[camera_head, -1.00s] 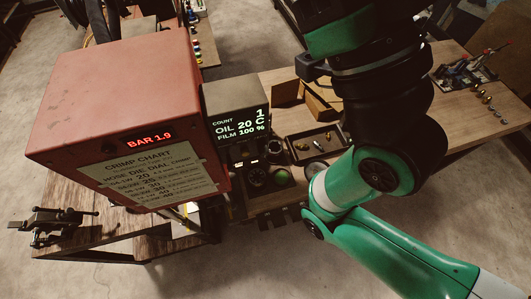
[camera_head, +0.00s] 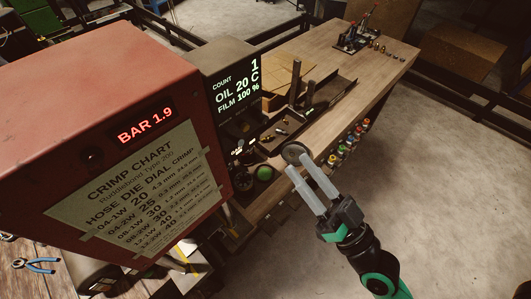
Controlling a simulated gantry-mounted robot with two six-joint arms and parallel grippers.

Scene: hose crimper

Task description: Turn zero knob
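The red crimper housing (camera_head: 90,85) fills the left side, with a red readout of BAR 1.9 (camera_head: 146,133) and a crimp chart (camera_head: 140,190). Beside it a dark control box shows a display (camera_head: 234,90). Below the display are a dark dial (camera_head: 242,180) and a green button (camera_head: 264,173). A dark round disc (camera_head: 291,152) sits to their right. I cannot read a zero label, so I cannot tell which is the zero knob. My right gripper (camera_head: 296,177) is open and empty, its two pale fingers apart, right of the green button, with the upper fingertip near the disc. My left gripper is not in view.
A wooden bench (camera_head: 350,70) runs to the upper right, with a cardboard box (camera_head: 285,75), dark upright posts (camera_head: 295,82) and a tray of small parts behind the disc. Several coloured fittings (camera_head: 350,138) line its front edge. Blue-handled pliers (camera_head: 38,265) lie at lower left.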

